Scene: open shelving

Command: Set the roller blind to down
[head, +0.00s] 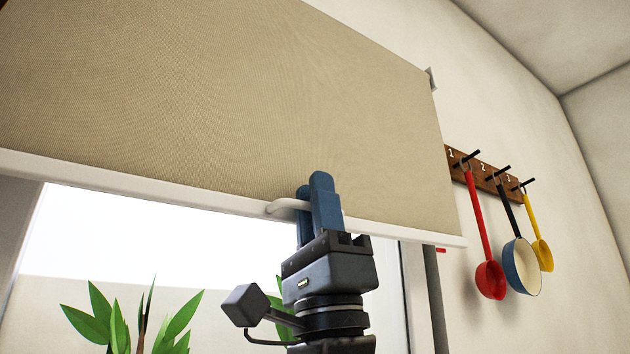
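The beige roller blind (230,100) hangs partly lowered across the upper part of the window. A white bottom bar (130,173) runs along its lower edge. The fingers overlap each other in this view and cover part of the handle. I cannot tell whether they are closed on it.
A brown rack (480,174) on the right wall holds a red ladle (489,279), a blue-and-white pan (522,266) and a yellow ladle (542,254). A green plant (130,325) stands below the blind at the lower left. Bright window (150,235) shows beneath the bar.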

